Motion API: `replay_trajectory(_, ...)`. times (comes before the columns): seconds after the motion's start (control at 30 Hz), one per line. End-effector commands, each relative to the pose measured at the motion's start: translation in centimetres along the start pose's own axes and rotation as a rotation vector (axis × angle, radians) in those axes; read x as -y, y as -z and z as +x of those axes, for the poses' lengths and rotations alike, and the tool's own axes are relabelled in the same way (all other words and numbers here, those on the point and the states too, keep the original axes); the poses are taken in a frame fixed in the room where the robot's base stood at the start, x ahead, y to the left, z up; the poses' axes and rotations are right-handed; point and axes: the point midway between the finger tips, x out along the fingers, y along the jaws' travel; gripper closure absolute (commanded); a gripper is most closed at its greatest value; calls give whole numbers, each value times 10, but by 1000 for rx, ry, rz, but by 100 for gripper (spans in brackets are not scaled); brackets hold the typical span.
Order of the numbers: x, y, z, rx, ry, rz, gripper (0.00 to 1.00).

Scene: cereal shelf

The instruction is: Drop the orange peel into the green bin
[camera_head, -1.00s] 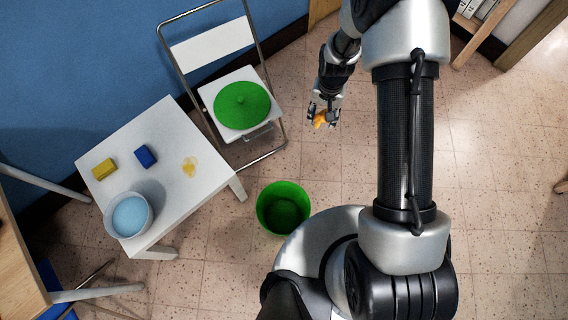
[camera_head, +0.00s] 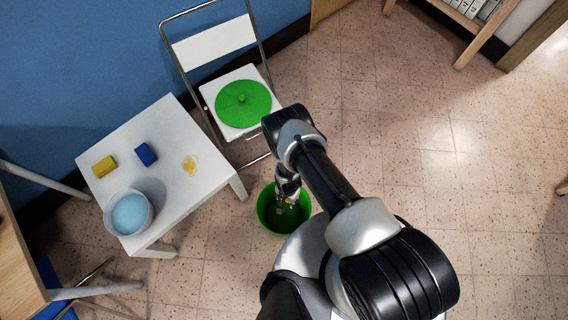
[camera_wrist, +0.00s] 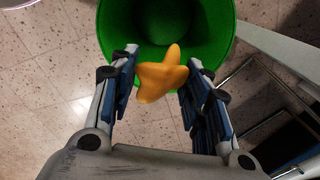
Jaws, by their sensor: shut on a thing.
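The orange peel (camera_wrist: 160,74) is a star-shaped orange piece held between the fingers of my gripper (camera_wrist: 158,80) in the wrist view. The green bin (camera_wrist: 112,28) lies behind and below the peel there, its open mouth facing the camera. In the head view my gripper (camera_head: 286,203) is over the opening of the green bin (camera_head: 266,222) on the floor.
A green lid (camera_head: 243,104) lies on the folding chair (camera_head: 212,43). The white table (camera_head: 172,122) at left holds a yellow sponge (camera_head: 104,164), a blue sponge (camera_head: 146,155), a bucket (camera_head: 130,214) and a yellow stain (camera_head: 190,164). Floor at right is clear.

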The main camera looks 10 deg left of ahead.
Motion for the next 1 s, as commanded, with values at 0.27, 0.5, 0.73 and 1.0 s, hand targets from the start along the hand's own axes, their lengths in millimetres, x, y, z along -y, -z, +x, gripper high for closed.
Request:
replay_trajectory(0.27,-10,-13,20,-1,2,15,80)
replay_trajectory(0.5,-10,-13,43,-1,1,15,80)
replay_trajectory(0.73,-10,-13,70,0,0,14,80)
replay_trajectory(1.0,-10,-13,76,0,0,14,80)
